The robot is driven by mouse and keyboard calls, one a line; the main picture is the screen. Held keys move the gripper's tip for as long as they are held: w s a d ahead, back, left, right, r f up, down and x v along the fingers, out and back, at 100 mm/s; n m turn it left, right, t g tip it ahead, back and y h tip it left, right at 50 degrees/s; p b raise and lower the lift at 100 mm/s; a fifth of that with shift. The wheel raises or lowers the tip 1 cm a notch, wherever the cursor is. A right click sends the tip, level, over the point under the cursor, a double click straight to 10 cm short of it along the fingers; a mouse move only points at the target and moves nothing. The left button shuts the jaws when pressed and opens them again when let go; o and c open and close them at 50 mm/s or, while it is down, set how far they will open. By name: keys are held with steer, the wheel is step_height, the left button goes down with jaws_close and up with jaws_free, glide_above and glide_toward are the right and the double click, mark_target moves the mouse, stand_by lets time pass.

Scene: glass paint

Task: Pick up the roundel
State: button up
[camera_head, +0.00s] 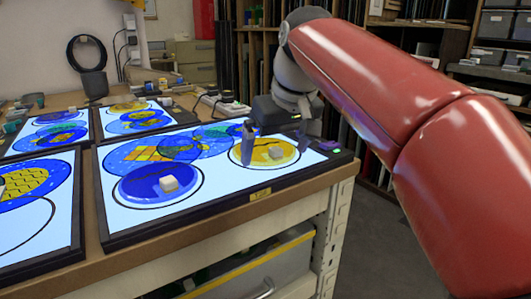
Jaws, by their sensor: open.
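Several roundels lie on lit panels on the workbench. A yellow roundel (255,157) with a pale block (276,153) on it lies at the right end of the near right panel (225,190). I cannot tell whether the fingers touch anything.
Other lit panels with roundels stand to the left (35,205) and behind (135,116). The bench's front edge (180,238) is clear. Shelves stand behind my arm.

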steer(key=shift+f, duration=0.15)
jaws_close()
stand_by(0.5)
